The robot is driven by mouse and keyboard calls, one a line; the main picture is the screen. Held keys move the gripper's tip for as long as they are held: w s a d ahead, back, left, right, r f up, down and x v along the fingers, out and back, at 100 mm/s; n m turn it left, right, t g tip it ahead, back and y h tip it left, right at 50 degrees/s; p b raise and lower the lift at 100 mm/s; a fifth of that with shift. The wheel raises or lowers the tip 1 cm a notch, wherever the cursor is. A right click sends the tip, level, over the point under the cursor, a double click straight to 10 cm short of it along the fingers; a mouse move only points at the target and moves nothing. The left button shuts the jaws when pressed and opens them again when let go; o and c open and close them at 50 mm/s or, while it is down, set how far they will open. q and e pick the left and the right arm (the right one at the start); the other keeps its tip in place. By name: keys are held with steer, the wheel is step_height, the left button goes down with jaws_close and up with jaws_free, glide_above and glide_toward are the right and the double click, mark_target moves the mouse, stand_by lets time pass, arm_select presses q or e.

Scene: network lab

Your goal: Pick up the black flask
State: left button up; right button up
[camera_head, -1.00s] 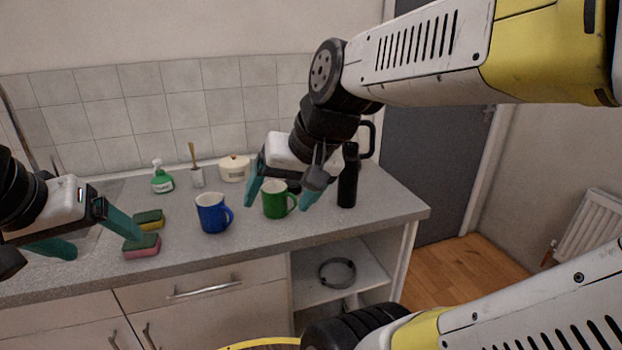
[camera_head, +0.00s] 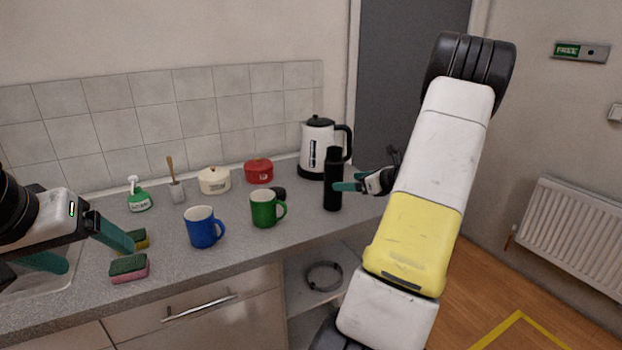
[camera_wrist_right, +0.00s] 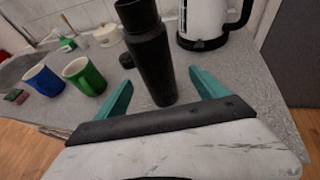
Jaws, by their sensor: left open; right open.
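The black flask (camera_head: 333,182) stands upright on the right part of the counter, in front of the kettle. In the right wrist view the flask (camera_wrist_right: 150,55) rises just beyond the fingertips, roughly between them and nearer the left finger. My right gripper (camera_head: 348,187) is open beside the flask, coming from the right; its teal fingers also show in the right wrist view (camera_wrist_right: 160,90). I cannot tell whether a finger touches the flask. My left gripper (camera_head: 88,250) is open and empty over the left end of the counter, near the sponges.
The white kettle (camera_head: 317,150) stands close behind the flask. A green mug (camera_head: 263,209) and a blue mug (camera_head: 202,230) stand to its left. Farther back are a red pot (camera_head: 259,171) and a cream pot (camera_head: 214,181). The counter between mugs and flask is mostly clear.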

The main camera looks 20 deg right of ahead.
mark_target(333, 180)
steer(key=shift+w+a+f, duration=0.15)
steer(key=shift+w+a, duration=0.3)
steer(key=shift+w, duration=0.2)
steer(key=x, duration=0.5)
steer(key=shift+w+a, duration=0.2)
steer(key=shift+w, duration=0.1)
jaws_close()
